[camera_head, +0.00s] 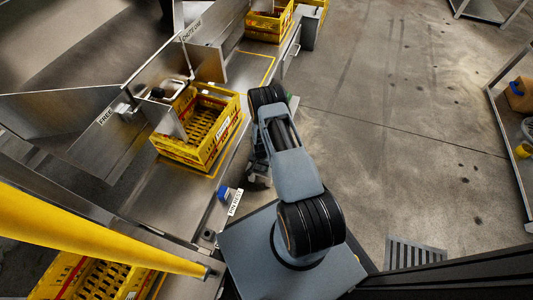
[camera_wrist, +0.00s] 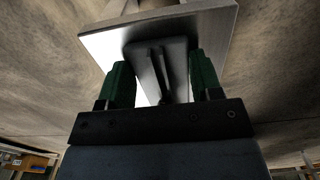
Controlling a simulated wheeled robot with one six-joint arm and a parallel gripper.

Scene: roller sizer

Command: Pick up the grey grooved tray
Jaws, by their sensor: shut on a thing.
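In the wrist view, my gripper (camera_wrist: 161,68) has its two green fingers on either side of a dark grey grooved piece, which I take as the grey grooved tray (camera_wrist: 176,72). The fingers are shut on it. A paler grey flat plate (camera_wrist: 105,42) shows behind it; I cannot tell whether the two are one thing. The tray is not clearly visible there.
A yellow crate (camera_head: 238,131) stands on the metal bench (camera_head: 140,206) left of my arm, with a small metal pan (camera_head: 172,83) beside it. More yellow crates (camera_head: 263,27) stand farther back. A shelf (camera_head: 507,150) is at the right. The floor between is clear.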

